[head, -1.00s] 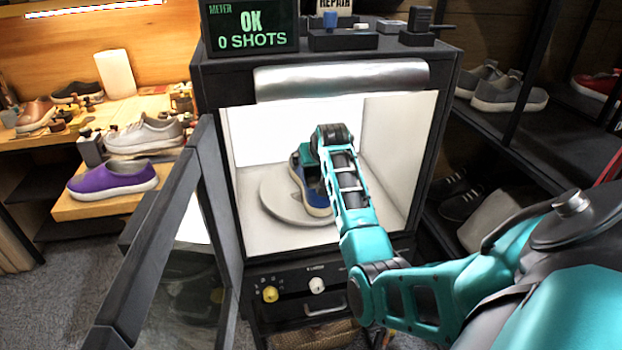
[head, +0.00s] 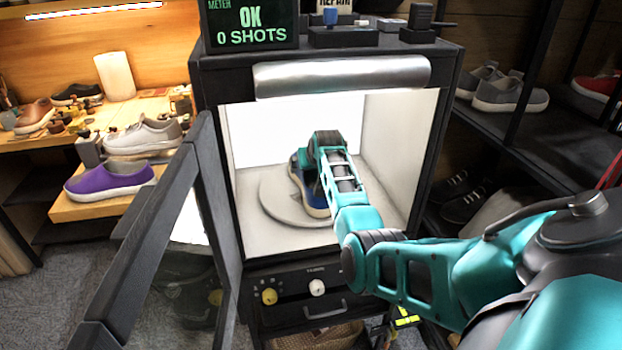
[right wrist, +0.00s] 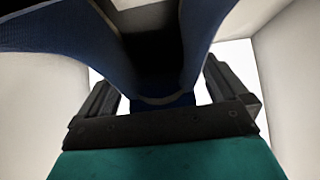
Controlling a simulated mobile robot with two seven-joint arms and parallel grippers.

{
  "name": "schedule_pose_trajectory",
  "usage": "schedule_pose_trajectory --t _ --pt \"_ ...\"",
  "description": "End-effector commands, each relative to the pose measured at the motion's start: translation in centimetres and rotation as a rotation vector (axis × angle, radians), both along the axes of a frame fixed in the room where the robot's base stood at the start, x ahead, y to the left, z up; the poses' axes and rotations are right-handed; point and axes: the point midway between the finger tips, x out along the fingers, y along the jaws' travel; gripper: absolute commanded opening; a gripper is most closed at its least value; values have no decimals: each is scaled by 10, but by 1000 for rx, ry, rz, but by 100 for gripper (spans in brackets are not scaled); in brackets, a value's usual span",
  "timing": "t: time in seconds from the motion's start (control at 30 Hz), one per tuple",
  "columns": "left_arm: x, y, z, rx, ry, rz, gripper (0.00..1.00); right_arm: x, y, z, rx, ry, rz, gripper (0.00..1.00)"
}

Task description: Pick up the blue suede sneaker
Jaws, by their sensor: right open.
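The blue suede sneaker (head: 312,200) stands on the round turntable (head: 275,208) inside the lit white box. My right arm reaches into the box and covers much of the shoe in the head view. In the right wrist view the blue shoe (right wrist: 165,85) fills the upper middle, very close. My right gripper (right wrist: 160,88) is open, with one dark finger on each side of the shoe's narrow end. I cannot tell whether the fingers touch it. The fingertips are hidden in the head view. My left gripper is not in view.
The box's dark-framed door (head: 150,240) stands open on the left. A purple shoe (head: 108,181) and a grey sneaker (head: 145,136) sit on the wooden bench to the left. A rack with shoes (head: 510,92) is on the right. A meter (head: 250,25) stands on top.

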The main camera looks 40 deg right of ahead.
Motion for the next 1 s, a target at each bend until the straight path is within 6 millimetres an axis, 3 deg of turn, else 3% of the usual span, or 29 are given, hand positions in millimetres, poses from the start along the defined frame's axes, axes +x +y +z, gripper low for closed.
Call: schedule_pose_trajectory --t 0.07,0.17,1.0 --pt "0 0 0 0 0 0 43 0 0 0 0 0 0 100" --pt "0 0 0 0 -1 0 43 0 0 0 0 0 0 92" --pt "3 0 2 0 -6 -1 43 0 1 0 0 1 0 13"
